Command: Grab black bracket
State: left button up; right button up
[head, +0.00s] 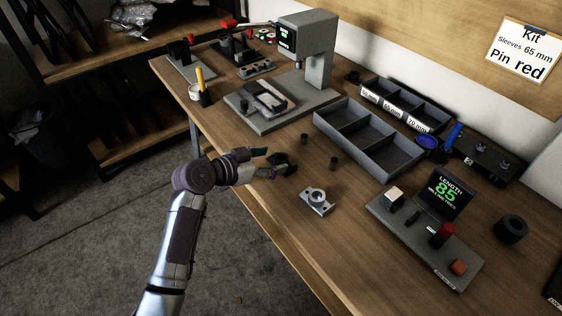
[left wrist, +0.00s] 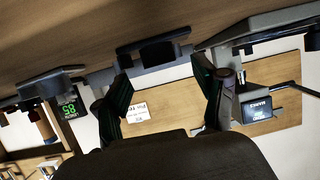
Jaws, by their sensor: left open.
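The black bracket (head: 281,160) lies on the wooden table near its front edge in the head view, dark and partly merged with my fingers. In the left wrist view, which is upside down, a dark block that looks like the bracket (left wrist: 155,52) shows between and beyond my two fingers. My left gripper (head: 264,163) is open at the table's front edge, close beside the bracket. Its fingers show apart in the left wrist view (left wrist: 163,82), with nothing held. I cannot tell whether a finger touches the bracket. My right gripper is not in view.
A silver bracket (head: 317,201) stands to the right on the table. Two small dark cylinders (head: 333,162) stand before a grey divided tray (head: 337,137). A grey press (head: 306,62) stands behind, and a length gauge (head: 412,238) reading 85 sits at right.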

aim_at(285, 157)
pick_arm(q)
jog(key=x, duration=0.4)
jog(key=shift+w+f, duration=0.15)
jog(key=shift+f, duration=0.05)
jog(key=c, duration=1.3)
jog(key=shift+c, duration=0.2)
